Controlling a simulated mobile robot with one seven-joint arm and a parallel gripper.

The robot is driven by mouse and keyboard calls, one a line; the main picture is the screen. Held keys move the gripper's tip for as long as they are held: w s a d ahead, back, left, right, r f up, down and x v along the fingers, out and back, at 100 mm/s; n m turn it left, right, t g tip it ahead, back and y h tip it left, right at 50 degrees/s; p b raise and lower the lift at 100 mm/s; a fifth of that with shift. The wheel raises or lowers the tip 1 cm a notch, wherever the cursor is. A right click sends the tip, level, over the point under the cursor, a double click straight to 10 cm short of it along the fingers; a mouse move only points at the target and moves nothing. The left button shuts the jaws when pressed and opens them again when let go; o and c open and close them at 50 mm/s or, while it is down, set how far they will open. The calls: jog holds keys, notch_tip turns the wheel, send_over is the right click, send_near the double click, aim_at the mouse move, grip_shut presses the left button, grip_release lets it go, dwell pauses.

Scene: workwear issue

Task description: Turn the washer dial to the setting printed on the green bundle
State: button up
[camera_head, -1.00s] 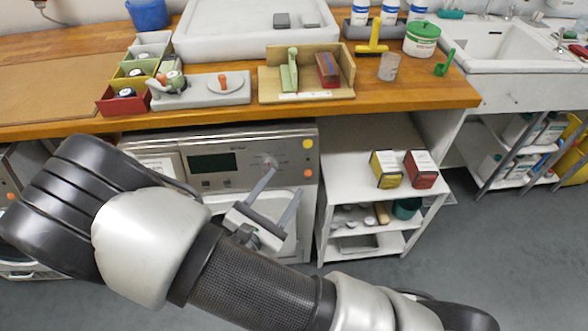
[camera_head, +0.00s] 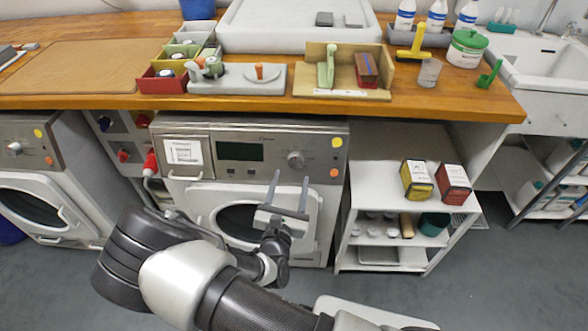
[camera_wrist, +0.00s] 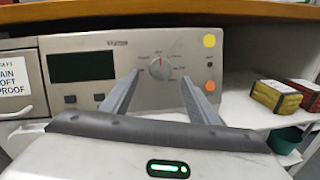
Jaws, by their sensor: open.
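The washer (camera_head: 263,185) under the counter has a round dial (camera_head: 295,159) at the right of its panel. In the wrist view the dial (camera_wrist: 160,67) has a red mark near its top; the small labels around it are too blurred to read surely. My gripper (camera_head: 290,177) is open and empty. Its fingertips are just below the dial in the head view; in the wrist view my gripper (camera_wrist: 161,75) has one finger on each side of the dial. I cannot tell whether they touch the panel. I cannot make out a green bundle or its print.
A shelf unit (camera_head: 392,188) right of the washer carries a yellow box (camera_head: 416,180) and a red box (camera_head: 453,184). The wooden counter (camera_head: 250,104) overhangs the washer. Another washer (camera_head: 40,165) stands at the left. Grey floor is open in front.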

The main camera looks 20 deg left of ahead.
aim_at(294, 163)
jog(key=w, duration=0.6)
jog(key=shift+a+b, duration=0.35)
jog(key=c, duration=1)
jog(key=shift+c, duration=0.2)
jog(key=shift+m+p, duration=0.3)
jog(key=shift+m, duration=0.2)
jog(key=m+h+p, duration=0.1)
jog(key=m, duration=0.2)
jog(key=shift+r+h, duration=0.15)
jog(key=shift+h, duration=0.15)
jog(key=m+h, duration=0.1)
jog(key=m, duration=0.2)
jog(key=m+g, duration=0.1)
jog(key=m, duration=0.2)
jog(key=shift+s+a+g+h, duration=0.1)
jog(key=shift+a+g+h, duration=0.1)
jog(key=shift+g+h, duration=0.15)
